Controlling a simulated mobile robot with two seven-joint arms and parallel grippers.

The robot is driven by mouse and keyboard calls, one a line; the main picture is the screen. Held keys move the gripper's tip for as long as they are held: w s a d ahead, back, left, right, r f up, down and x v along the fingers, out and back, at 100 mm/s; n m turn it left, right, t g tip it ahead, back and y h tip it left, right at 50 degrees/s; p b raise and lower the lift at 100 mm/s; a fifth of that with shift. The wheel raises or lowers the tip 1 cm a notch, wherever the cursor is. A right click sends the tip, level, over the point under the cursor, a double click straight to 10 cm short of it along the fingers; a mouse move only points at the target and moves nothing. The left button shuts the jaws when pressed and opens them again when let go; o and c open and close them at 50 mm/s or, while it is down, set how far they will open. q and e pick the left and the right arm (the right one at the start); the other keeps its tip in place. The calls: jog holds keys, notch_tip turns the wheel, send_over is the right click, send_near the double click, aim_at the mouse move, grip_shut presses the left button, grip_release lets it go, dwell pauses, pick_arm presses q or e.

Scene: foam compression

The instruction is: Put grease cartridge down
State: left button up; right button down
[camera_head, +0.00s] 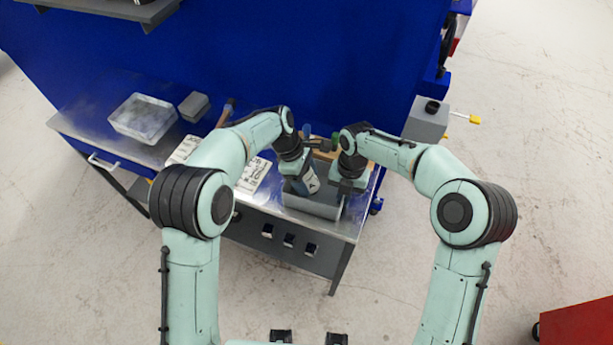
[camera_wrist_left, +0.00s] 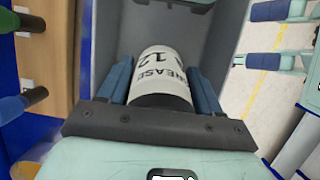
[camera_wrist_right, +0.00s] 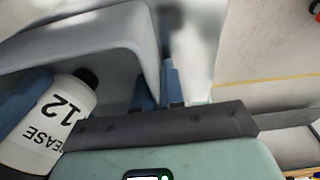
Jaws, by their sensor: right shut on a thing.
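The grease cartridge (camera_head: 311,184) is a white bottle with a dark cap, labelled "GREASE 12". It is tilted, at the grey bin (camera_head: 315,207) near the bench's front right. My left gripper (camera_wrist_left: 160,85) has one blue finger on each side of the cartridge (camera_wrist_left: 160,72); whether the fingers press on it cannot be told. The cartridge also shows at the left of the right wrist view (camera_wrist_right: 52,118). My right gripper (camera_wrist_right: 158,88) is shut on the bin's side wall (camera_wrist_right: 122,45).
A clear plastic box (camera_head: 143,118) and a small grey block (camera_head: 194,106) stand on the left of the metal bench (camera_head: 85,118). White labelled items (camera_head: 254,174) lie left of the bin. A blue panel (camera_head: 250,60) rises behind the bench.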

pick_arm(q)
jog(key=shift+o, duration=0.9)
jog(key=shift+r, duration=0.25)
jog(key=v, duration=1.1)
jog(key=shift+w+a+r, duration=0.1)
jog(key=shift+a+r, duration=0.1)
jog(key=shift+r, duration=0.15)
pick_arm(e)
jog(key=c, duration=1.2)
grip_release()
jog(key=shift+o, duration=0.2)
